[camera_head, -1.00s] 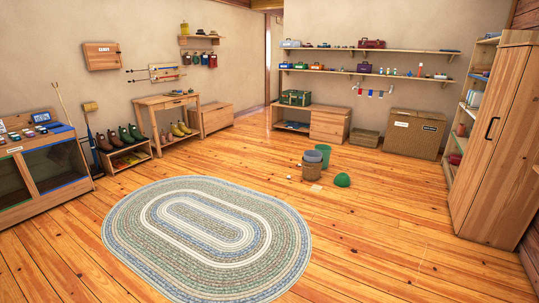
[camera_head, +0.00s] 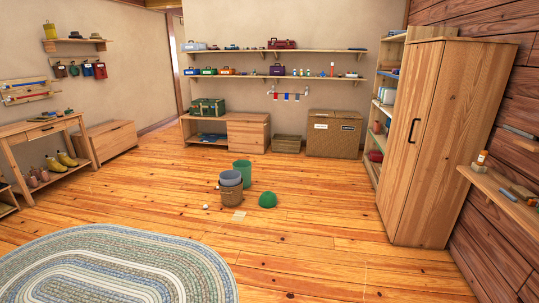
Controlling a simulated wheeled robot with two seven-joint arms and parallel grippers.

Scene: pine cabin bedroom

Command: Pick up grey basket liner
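The grey basket liner (camera_head: 231,178) looks like a grey tub. It sits in the top of a brown woven basket (camera_head: 231,195) on the wooden floor, with its upper part standing above the basket rim. A green bin (camera_head: 242,168) stands just behind it. A green dome-shaped thing (camera_head: 268,200) lies on the floor to the right. Neither of my grippers shows in the head view.
A small white ball (camera_head: 206,206) and a pale flat square (camera_head: 239,215) lie near the basket. A braided oval rug (camera_head: 120,270) covers the front left floor. A tall wooden wardrobe (camera_head: 428,140) stands at right. Floor around the basket is mostly clear.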

